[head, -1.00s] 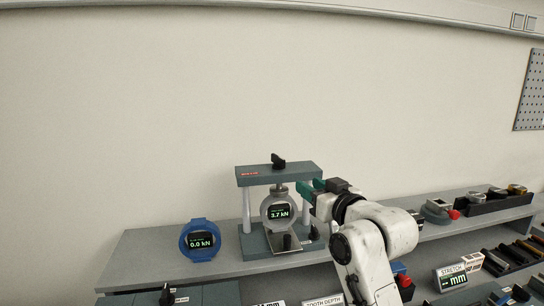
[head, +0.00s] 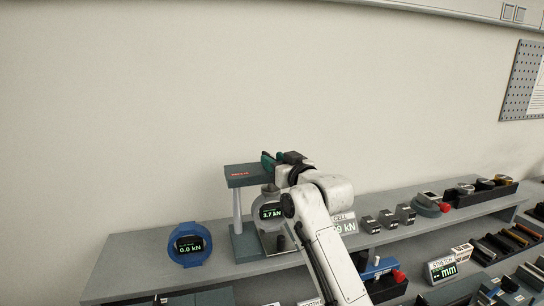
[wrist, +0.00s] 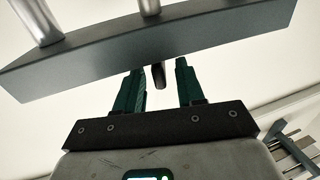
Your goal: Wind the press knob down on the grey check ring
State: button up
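The press (head: 246,175) stands on the shelf, with the grey check ring (head: 262,203) inside it. The ring's display reads 3.7 kN. My gripper (head: 272,158) is at the top beam of the press, and my arm covers the right part of the press. The press knob is hidden in the head view. In the wrist view the dark knob (wrist: 158,76) shows beside the beam (wrist: 150,48), between the teal fingers of my gripper (wrist: 160,80). The fingers are open, with a gap visible on both sides of the knob.
A blue ring (head: 189,243) reading 0.0 kN stands left of the press. Right of my arm are a white display card (head: 344,222), several small dark blocks and a dark tray (head: 480,197). A lower shelf with more items lies in front.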

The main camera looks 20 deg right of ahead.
jog(key=shift+x, duration=0.9)
jog(key=shift+c, duration=0.3)
grip_shut()
